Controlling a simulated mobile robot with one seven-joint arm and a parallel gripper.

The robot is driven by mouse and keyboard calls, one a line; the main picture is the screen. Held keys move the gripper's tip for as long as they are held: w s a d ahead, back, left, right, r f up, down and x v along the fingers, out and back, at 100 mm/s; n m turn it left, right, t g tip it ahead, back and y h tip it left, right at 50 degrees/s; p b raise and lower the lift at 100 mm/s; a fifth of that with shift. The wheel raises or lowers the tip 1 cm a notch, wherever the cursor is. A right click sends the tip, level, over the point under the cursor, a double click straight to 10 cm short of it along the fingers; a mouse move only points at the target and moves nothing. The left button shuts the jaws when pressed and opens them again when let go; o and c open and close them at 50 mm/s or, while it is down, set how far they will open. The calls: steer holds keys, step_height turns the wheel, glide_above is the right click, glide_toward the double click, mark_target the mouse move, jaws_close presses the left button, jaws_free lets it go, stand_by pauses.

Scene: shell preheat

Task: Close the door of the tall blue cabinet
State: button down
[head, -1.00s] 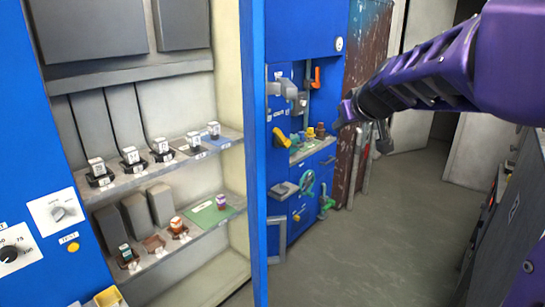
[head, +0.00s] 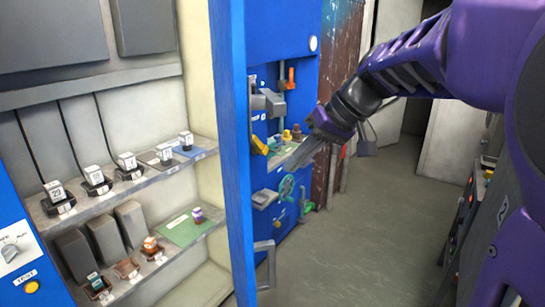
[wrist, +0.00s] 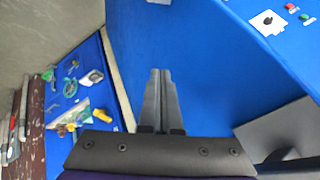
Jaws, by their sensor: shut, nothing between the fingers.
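The tall blue cabinet (head: 15,215) stands open on the left of the head view, its shelves showing. A tall blue panel (head: 235,170), seen almost edge-on, stands at the right of the opening; it looks like the open door, but I cannot be sure. My gripper (head: 297,163) is to the right of this panel, pointing down and left. In the wrist view my gripper (wrist: 160,72) has its fingers together and empty, in front of a broad plain blue face (wrist: 215,75). I cannot tell whether the fingertips touch it.
Shelves (head: 130,185) hold several small labelled blocks. Behind the panel is another blue unit (head: 290,40) with handles, a green valve wheel (head: 287,187) and a small ledge. Open floor (head: 370,220) lies in the middle. Dark equipment (head: 470,220) stands on the right.

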steer(key=w+a+f, duration=0.1)
steer(key=a+f, duration=0.4)
steer(key=a, duration=0.3)
steer(key=shift+f, duration=0.4)
steer(key=shift+w, duration=0.1)
